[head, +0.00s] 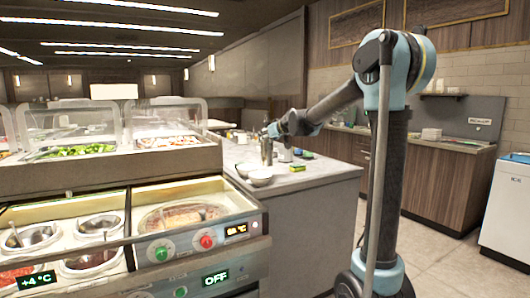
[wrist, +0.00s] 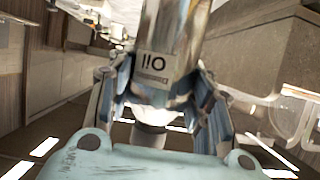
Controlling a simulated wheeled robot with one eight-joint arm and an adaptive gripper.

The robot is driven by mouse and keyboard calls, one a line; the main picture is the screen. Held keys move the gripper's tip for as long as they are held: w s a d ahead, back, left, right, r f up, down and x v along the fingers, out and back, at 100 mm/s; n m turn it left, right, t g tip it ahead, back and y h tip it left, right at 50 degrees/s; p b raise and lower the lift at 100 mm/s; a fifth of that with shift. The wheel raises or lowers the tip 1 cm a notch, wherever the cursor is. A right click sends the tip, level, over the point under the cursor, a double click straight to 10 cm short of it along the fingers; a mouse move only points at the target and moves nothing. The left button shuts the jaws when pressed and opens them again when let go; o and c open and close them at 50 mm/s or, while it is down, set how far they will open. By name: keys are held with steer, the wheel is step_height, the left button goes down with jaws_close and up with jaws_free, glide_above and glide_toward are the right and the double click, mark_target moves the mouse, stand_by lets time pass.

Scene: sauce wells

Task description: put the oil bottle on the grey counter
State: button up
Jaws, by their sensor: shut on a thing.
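The oil bottle (wrist: 180,25) is a shiny metal cylinder with a white label that reads OIL upside down in the wrist view. My gripper (wrist: 162,100) is shut on it, with a finger on each side near the label. In the head view the bottle (head: 266,151) appears small and upright below my gripper (head: 272,131), over the grey counter (head: 315,174). I cannot tell whether its base touches the counter. The fingertips are too small in the head view to make out.
White bowls (head: 260,177) stand at the counter's near edge. A yellow-green sponge (head: 297,167) lies right of them. A glass-covered food station (head: 110,165) with sauce wells (head: 99,223) is at left. The counter's right front part is bare.

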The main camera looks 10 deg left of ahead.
mark_target(270, 147)
steer(key=shift+f, duration=2.85)
steer(key=o, duration=1.6)
steer(key=shift+s, duration=0.1)
steer(key=v, duration=1.2)
steer(key=shift+d, duration=0.1)
steer(key=s+d+f+m+g+h, duration=0.2)
steer(key=s+d+f, duration=0.6)
steer(key=s, duration=0.6)
steer(key=s+d+f+m+g+h, duration=0.2)
steer(key=s+d+f, duration=0.5)
steer(key=s+f, duration=0.4)
steer(key=s+d+f+m+g+h, duration=0.2)
steer(key=s+d+f+g, duration=0.3)
steer(key=s, duration=1.2)
steer(key=shift+s+d+f+m+h, duration=0.1)
steer(key=shift+d+f+h, duration=0.15)
steer(key=shift+d+f, duration=0.55)
steer(key=shift+s+d+f+m+h, duration=0.15)
steer(key=shift+d+f+h, duration=0.25)
steer(key=shift+f, duration=0.55)
steer(key=shift+s+d+f+m+h, duration=0.1)
steer(key=shift+d+f+h, duration=0.05)
steer(key=shift+d+f, duration=0.65)
steer(key=shift+a+f, duration=0.1)
